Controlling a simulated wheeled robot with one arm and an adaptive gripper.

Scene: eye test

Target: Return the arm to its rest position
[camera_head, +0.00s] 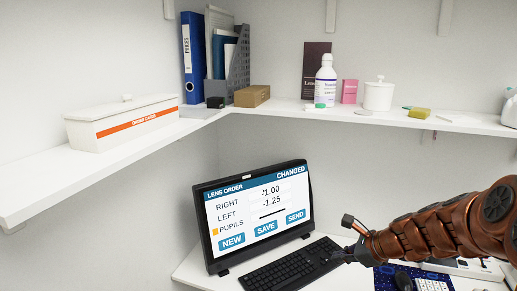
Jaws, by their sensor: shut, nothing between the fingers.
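My copper-coloured arm (440,231) reaches in from the right edge over the desk. My gripper (343,256) is small and dark at its end, shut and empty, at the right end of the black keyboard (285,272). I cannot tell if it touches the keys. The monitor (258,216) stands behind the keyboard. Its screen reads LENS ORDER, CHANGED, RIGHT -1.00, LEFT -1.25 and PUPILS with a dark line beside it, above NEW, SAVE and SEND buttons.
A white shelf (285,113) runs along both walls above the desk. It bears an order-card box (122,124), a blue binder (193,60), a white bottle (326,84) and a lidded jar (378,96).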

